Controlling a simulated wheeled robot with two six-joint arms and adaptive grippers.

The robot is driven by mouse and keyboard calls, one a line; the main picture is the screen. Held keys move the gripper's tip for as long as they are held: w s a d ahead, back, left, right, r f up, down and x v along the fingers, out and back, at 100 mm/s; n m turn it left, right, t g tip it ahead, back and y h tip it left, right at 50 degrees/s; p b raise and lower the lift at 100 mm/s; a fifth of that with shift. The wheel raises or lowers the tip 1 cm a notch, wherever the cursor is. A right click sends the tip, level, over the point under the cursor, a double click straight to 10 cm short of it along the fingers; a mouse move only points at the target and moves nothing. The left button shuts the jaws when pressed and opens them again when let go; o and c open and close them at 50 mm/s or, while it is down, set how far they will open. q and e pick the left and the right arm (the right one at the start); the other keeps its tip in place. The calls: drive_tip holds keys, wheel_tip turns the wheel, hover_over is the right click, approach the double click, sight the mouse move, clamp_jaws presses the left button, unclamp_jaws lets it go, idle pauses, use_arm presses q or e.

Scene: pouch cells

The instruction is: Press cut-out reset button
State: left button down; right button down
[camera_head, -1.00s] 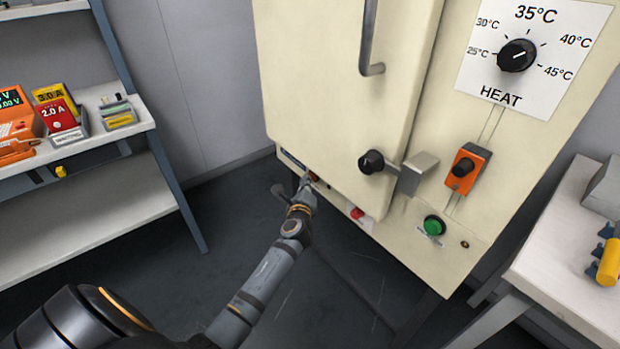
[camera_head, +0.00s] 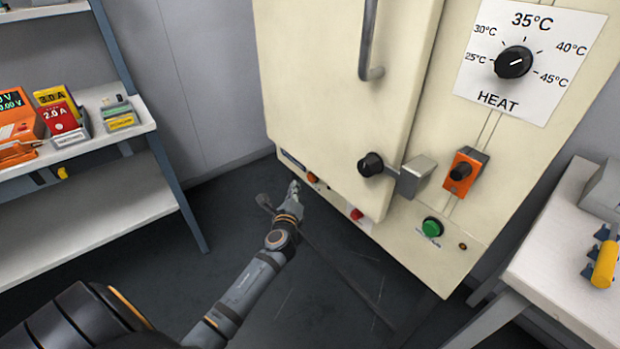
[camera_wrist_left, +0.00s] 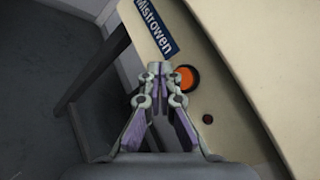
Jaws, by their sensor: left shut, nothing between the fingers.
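My left gripper (camera_head: 294,187) is shut and empty, just in front of the lower left panel of the cream oven (camera_head: 310,60). A round orange button (camera_head: 312,177) with a dark rim sits on that panel, slightly right of the fingertips; a gap shows between them. In the left wrist view, the fingertips (camera_wrist_left: 160,69) lie left of the orange button (camera_wrist_left: 187,79), below the "Mistrowen" plate (camera_wrist_left: 157,27). A small dark red round spot (camera_wrist_left: 208,119) is further along the panel. No label marks which is the cut-out reset. My right gripper is not in view.
A red button (camera_head: 356,214) and a green button (camera_head: 432,227) are further right on the panel. Above are the door latch (camera_head: 416,175), an orange switch (camera_head: 466,171) and the heat dial (camera_head: 514,61). A shelf (camera_head: 90,200) stands left, a table (camera_head: 570,270) right.

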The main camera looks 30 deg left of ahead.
use_arm(q)
drive_tip(key=shift+s+a, duration=0.2)
drive_tip(key=shift+s, duration=0.3)
drive_tip(key=shift+s+a, duration=0.2)
drive_tip(key=shift+s, duration=0.3)
